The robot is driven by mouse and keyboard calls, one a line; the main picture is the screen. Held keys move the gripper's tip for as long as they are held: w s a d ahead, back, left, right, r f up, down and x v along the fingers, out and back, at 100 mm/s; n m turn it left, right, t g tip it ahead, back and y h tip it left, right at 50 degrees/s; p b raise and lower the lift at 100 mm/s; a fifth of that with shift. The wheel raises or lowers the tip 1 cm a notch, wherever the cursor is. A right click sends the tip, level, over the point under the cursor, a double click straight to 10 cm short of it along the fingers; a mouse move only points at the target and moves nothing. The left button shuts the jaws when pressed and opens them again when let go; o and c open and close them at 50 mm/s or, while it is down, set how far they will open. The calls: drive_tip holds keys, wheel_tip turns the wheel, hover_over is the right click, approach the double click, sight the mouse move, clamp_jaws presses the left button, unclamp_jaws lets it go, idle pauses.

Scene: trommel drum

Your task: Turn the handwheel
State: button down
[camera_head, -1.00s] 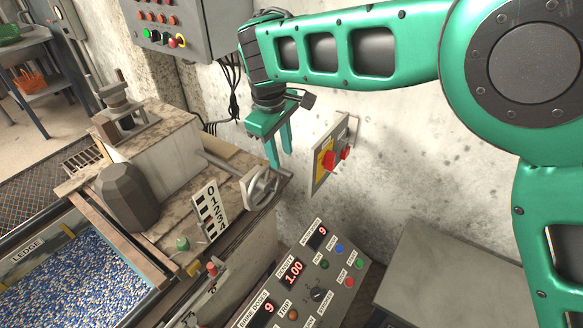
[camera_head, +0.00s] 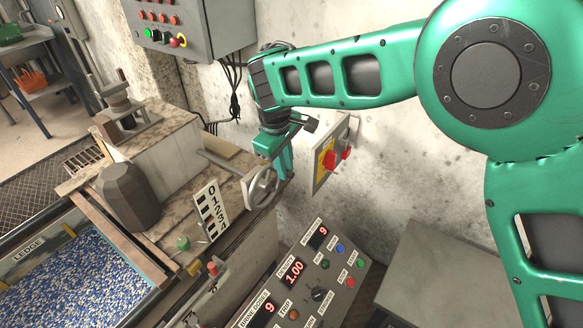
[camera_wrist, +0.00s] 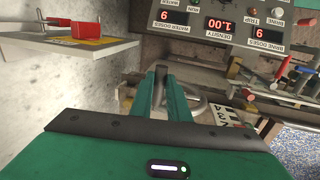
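The grey handwheel (camera_head: 262,188) stands on the front right end of the machine block, its spoked face toward the panel side. My gripper (camera_head: 284,168) hangs fingers-down right behind and beside the wheel's right rim. In the wrist view the two green fingers of my gripper (camera_wrist: 161,92) show a gap between them. Part of the handwheel (camera_wrist: 197,106) shows just right of the fingers there, partly hidden by them. I cannot tell whether the fingers touch the rim.
A red-and-yellow isolator switch box (camera_head: 328,160) is on the wall right of my gripper. A control panel (camera_head: 312,270) with displays and buttons stands in front. A numbered scale plate (camera_head: 211,210) and a dark faceted block (camera_head: 128,195) are left of the wheel.

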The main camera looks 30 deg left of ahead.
drive_tip(key=shift+w+d, duration=0.15)
drive_tip(key=shift+d, duration=0.5)
drive_tip(key=shift+a, duration=0.5)
drive_tip(key=shift+w+a+g, duration=0.15)
drive_tip(key=shift+g, duration=0.15)
drive_tip(key=shift+w+f+g+y, duration=0.15)
drive_tip(key=shift+w+f+g, duration=0.5)
drive_tip(key=shift+g, duration=0.5)
drive_tip(key=shift+w+f+g+y, duration=0.1)
drive_tip(key=shift+w+f+g, duration=0.25)
drive_tip(key=shift+w+g, duration=0.65)
drive_tip(key=shift+w+f+g+y, duration=0.15)
drive_tip(key=shift+w+f+g, duration=0.4)
drive_tip(key=shift+g, duration=0.8)
drive_tip(key=c, duration=1.9)
unclamp_jaws()
drive_tip(key=shift+o, duration=1.1)
drive_tip(key=shift+f, duration=0.1)
